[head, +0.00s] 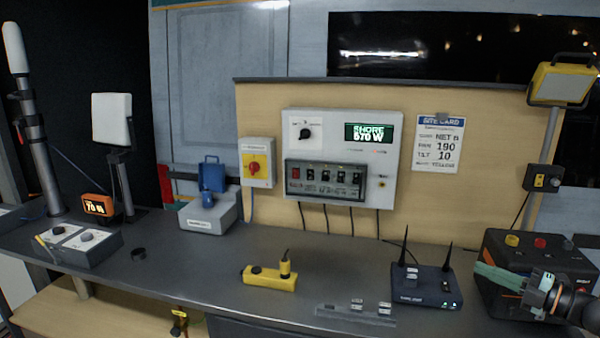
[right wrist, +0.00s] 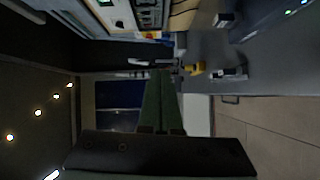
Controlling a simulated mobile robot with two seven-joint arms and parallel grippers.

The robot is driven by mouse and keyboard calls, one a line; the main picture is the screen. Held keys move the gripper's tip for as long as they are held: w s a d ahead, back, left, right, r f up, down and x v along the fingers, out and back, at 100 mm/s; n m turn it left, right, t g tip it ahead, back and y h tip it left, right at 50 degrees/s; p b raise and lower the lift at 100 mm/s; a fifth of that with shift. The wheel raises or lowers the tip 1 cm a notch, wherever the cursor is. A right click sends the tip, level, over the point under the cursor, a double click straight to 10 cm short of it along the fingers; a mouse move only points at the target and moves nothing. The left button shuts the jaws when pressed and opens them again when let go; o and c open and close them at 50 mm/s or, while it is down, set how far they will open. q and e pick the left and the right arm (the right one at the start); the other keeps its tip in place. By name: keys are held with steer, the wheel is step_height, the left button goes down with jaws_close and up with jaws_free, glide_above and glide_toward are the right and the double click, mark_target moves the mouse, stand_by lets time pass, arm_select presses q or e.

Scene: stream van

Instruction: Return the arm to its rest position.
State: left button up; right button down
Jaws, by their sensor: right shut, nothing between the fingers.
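My right gripper (head: 484,271) is at the far right of the head view, its arm coming in from the right edge. Its green fingers are together with nothing between them and point left, in front of the black box (head: 497,247) with coloured knobs. In the right wrist view the fingers (right wrist: 161,78) lie side by side, closed and empty. My left gripper is in neither view.
The grey counter (head: 225,290) holds a yellow power strip (head: 269,278), a dark router (head: 422,283) with two antennas, a blue-lidded box (head: 207,215) and a grey two-knob box (head: 82,244). A switch panel (head: 340,155) is on the wooden board. The counter's left-middle is mostly clear.

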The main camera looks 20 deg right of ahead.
steer(key=s+a+f+m+g+h, duration=0.25)
steer(key=a+f+m, duration=0.35)
steer(key=a+f, duration=0.65)
steer(key=s+a+f+m+g+h, duration=0.15)
steer(key=s+a+f+m, duration=0.35)
steer(key=a+f, duration=0.7)
steer(key=s+a+f+m+g, duration=0.1)
steer(key=s+a+f+m, duration=0.1)
steer(key=a, duration=0.7)
steer(key=s+a+f+m+g+p, duration=0.1)
steer(key=s+a+m, duration=0.4)
steer(key=a, duration=0.5)
step_height(320, 180, down, 2)
steer(key=shift+s+a+f+m+g, duration=0.15)
steer(key=shift+s+f+m+g, duration=0.1)
steer(key=shift+m+g, duration=0.25)
